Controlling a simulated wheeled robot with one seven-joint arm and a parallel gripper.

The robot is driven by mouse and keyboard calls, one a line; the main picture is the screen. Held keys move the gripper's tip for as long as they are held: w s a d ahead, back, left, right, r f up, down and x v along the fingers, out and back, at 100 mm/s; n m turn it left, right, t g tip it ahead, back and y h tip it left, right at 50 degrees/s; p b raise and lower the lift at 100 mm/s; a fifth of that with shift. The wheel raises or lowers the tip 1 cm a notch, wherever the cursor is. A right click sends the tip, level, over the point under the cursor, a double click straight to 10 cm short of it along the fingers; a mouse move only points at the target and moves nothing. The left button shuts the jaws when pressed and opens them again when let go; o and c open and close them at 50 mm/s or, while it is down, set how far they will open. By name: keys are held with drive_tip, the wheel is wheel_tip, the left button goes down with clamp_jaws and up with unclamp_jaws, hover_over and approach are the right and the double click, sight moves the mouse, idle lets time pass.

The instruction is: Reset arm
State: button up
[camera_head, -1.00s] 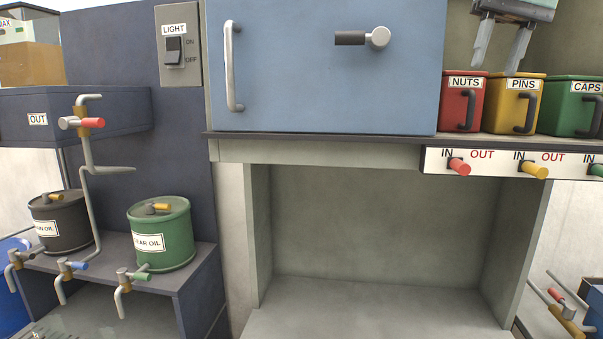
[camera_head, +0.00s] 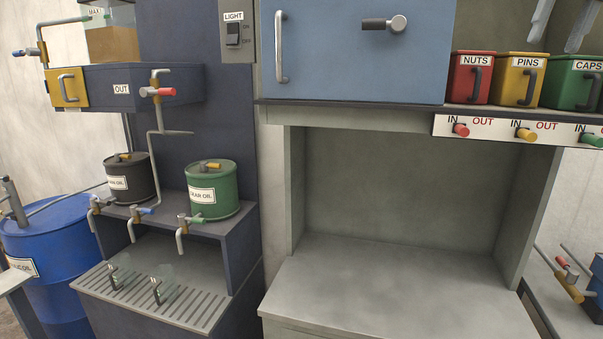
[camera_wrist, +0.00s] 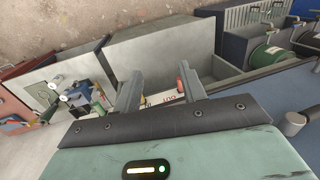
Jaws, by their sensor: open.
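My gripper shows at the top right edge of the head view (camera_head: 562,22), with its two grey fingers hanging down, apart and empty, in front of the shelf with the bins. In the wrist view my gripper (camera_wrist: 158,85) has its two fingers spread, with nothing between them. Beyond the fingers the wrist view shows the white IN/OUT panel and the grey alcove.
A blue cabinet door (camera_head: 350,50) stands above the open alcove (camera_head: 400,190). Red (camera_head: 470,85), yellow (camera_head: 518,88) and green (camera_head: 572,90) bins stand right. Oil cans (camera_head: 211,197), a slatted tray (camera_head: 170,308) and a blue drum (camera_head: 50,250) are left.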

drive_tip(key=s+a+f+n+b, duration=0.1)
drive_tip(key=a+f+n+b, duration=0.1)
drive_tip(key=a+f, duration=0.6)
drive_tip(key=s+a+f+n+g+b, duration=0.1)
drive_tip(key=a+f+b, duration=0.3)
drive_tip(key=f, duration=0.7)
drive_tip(key=s+a+f+n+b, duration=0.1)
drive_tip(key=s+a+f+n, duration=0.1)
drive_tip(key=a+f, duration=0.65)
drive_tip(key=s+a+f+n+b, duration=0.1)
drive_tip(key=s+f+n+b, duration=0.1)
drive_tip(key=s+f, duration=0.8)
drive_tip(key=s+a+f+n+h+b, duration=0.1)
drive_tip(key=s+a+f+n+b, duration=0.1)
drive_tip(key=s+f, duration=0.8)
wheel_tip(320, 180, down, 5)
drive_tip(key=shift+s+n+h+b, duration=0.3)
drive_tip(key=shift+n+b, duration=0.35)
drive_tip(key=shift+n, duration=0.25)
